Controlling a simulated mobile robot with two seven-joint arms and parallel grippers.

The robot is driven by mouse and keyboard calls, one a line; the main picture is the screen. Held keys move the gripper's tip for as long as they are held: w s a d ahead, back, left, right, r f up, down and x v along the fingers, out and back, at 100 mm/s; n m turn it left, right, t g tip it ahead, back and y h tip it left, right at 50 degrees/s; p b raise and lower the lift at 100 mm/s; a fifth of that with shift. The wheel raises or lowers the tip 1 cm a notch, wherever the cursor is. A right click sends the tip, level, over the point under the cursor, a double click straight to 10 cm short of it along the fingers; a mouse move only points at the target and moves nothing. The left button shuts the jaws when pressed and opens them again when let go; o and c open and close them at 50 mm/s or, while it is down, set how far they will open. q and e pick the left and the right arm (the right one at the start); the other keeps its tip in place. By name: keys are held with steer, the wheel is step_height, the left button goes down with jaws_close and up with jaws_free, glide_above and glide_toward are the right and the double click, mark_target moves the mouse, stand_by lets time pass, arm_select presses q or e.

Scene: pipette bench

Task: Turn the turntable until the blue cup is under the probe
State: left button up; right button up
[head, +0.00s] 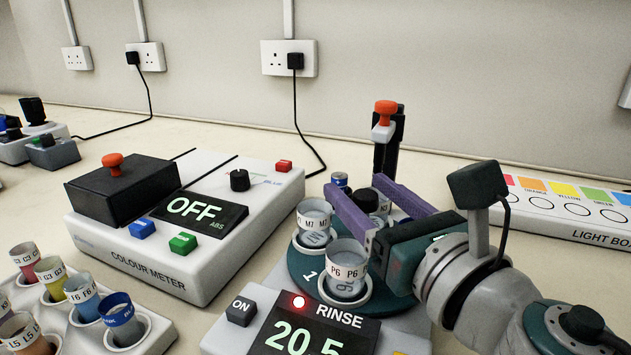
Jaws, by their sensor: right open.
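The dark teal turntable (308,268) stands behind the RINSE display, partly covered by my right gripper. A grey-white cup marked P6 (347,272) sits at its front, and one marked M7 (314,217) sits behind to the left. A small cup with blue on it (340,179) shows at the back, mostly hidden. My right gripper (356,187) is open, its purple fingers reaching over the turntable on either side of a black knob (364,200). The black probe post with an orange top (387,150) rises behind; its tip is hidden. My left gripper is out of view.
The colour meter (215,262), reading OFF, stands left of the turntable. A rack (150,340) with several labelled cups is at front left. A light box (560,220) lies at right. Sockets and cables are along the wall.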

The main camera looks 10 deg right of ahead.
steer(key=shift+c, duration=0.2)
jaws_close()
stand_by(0.4)
stand_by(0.8)
